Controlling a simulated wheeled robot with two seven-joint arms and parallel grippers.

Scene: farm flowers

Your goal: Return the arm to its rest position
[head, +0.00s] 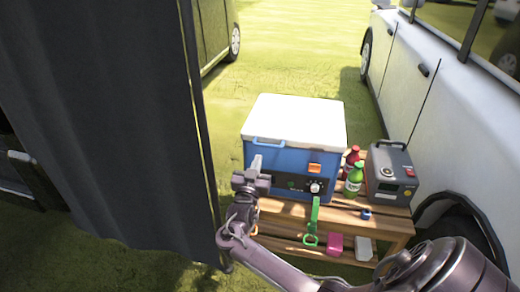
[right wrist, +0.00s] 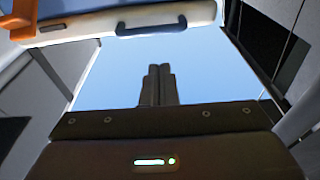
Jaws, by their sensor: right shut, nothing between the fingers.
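My right arm comes in from the lower right of the head view. Its gripper (head: 257,163) points upward in front of the left part of the blue cooler box's front, near the handle, and hides a little of it. In the right wrist view the two dark fingers (right wrist: 158,72) are together and hold nothing. Whether the gripper touches the box cannot be told. My left arm and gripper are not in view.
The blue cooler box (head: 290,158) with a white lid stands on a wooden table (head: 385,222). Red (head: 351,157) and green (head: 355,178) bottles and a grey device (head: 391,168) stand beside it. A dark curtain (head: 100,110) is close left; a white vehicle (head: 450,120) is right.

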